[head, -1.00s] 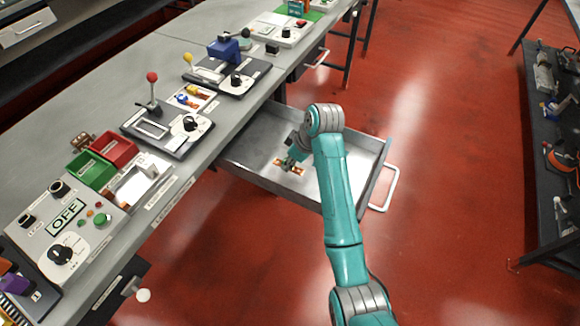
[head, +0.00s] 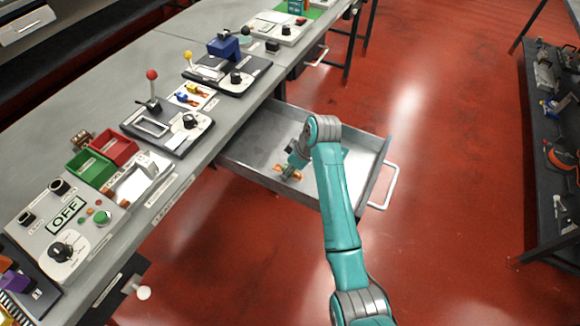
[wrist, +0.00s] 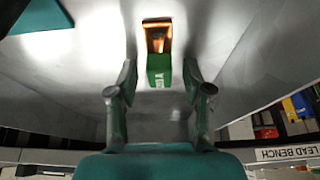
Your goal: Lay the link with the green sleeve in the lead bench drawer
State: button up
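The link with the green sleeve (wrist: 159,68) shows in the wrist view, with a copper end beyond the sleeve. It is in the open lead bench drawer (head: 353,165), over or on the grey floor; any small height gap is hard to tell. In the head view the link (head: 289,174) is small, with copper ends showing and its middle partly covered by my gripper (head: 292,166). In the wrist view my gripper (wrist: 159,72) has its fingers spread, with clear gaps on both sides of the sleeve. The near end of the link is not clearly visible.
The grey bench (head: 110,80) runs along the left with switch panels, levers, a green bin (head: 90,168) and a red bin (head: 114,147). A LEAD BENCH label (wrist: 289,153) shows in the wrist view. A dark shelf (head: 545,170) stands right. Red floor lies between.

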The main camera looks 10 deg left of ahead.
jog(key=shift+r, duration=0.1)
jog(key=v, duration=1.2)
jog(key=shift+s, duration=0.1)
